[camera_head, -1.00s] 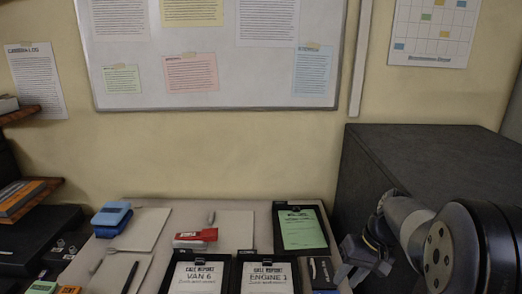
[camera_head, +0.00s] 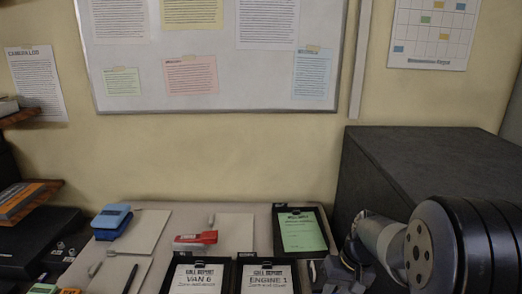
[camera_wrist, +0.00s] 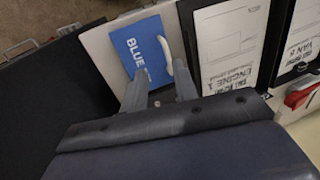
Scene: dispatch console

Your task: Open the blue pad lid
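In the wrist view a blue lid (camera_wrist: 138,46) lettered "BLUE" lies on a pale surface, with a white curved handle (camera_wrist: 165,55) at its right side. My gripper (camera_wrist: 160,82) is open, its two fingers apart and pointing at the near edge of the lid. Nothing shows between the fingers, and I cannot tell whether they touch the lid. In the head view my gripper (camera_head: 338,272) is low at the right front of the desk and hides what lies under it. A separate blue block-like thing (camera_head: 112,217) sits at the desk's left.
Clipboards marked VAN 6 (camera_head: 196,277) and ENGINE 1 (camera_head: 267,279) lie left of my gripper. A clipboard with a green sheet (camera_head: 302,231) lies behind it. A red thing (camera_head: 195,238) sits mid-desk. A dark cabinet (camera_head: 425,160) stands at the right.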

